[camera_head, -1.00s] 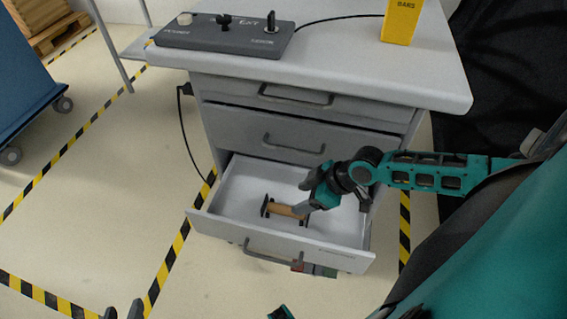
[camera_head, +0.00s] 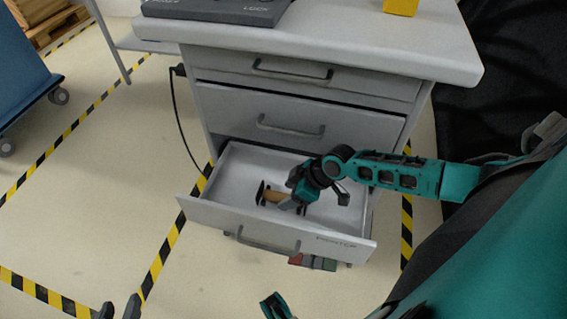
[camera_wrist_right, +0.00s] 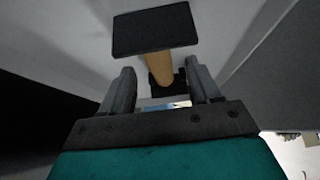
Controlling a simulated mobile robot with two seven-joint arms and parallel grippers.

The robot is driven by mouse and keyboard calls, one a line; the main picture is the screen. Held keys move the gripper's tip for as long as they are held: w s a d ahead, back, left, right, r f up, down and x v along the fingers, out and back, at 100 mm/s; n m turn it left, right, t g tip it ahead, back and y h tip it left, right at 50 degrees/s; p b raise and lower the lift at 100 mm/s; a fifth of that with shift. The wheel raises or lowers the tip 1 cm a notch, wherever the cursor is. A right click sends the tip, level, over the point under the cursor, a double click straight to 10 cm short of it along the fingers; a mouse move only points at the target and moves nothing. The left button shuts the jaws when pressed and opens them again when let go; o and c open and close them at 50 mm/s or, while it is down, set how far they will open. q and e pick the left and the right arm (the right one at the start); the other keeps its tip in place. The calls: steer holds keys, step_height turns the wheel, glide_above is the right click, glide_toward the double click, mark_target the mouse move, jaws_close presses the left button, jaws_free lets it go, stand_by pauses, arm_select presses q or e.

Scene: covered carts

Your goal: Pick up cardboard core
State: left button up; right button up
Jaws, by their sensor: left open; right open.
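The cardboard core (camera_head: 274,196) is a short brown tube lying in the open bottom drawer (camera_head: 228,212), between two black end plates of a holder. My right gripper (camera_head: 294,204) reaches into the drawer at the core's right end and hides part of it. In the right wrist view, the core (camera_wrist_right: 160,72) shows between the spread fingers of my right gripper (camera_wrist_right: 158,88). One black plate (camera_wrist_right: 154,29) lies across its upper end. The fingers look open, and I cannot tell whether they touch it.
The grey cabinet (camera_head: 300,105) has two shut upper drawers. A dark control box (camera_head: 215,8) and a yellow object (camera_head: 401,6) stand on its top. A blue cart (camera_head: 22,70) stands at the left. Red and green blocks (camera_head: 313,262) lie below the drawer.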

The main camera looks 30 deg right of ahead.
steer(key=shift+x, duration=0.9)
steer(key=shift+d, duration=0.1)
steer(key=shift+c, duration=0.2)
jaws_close()
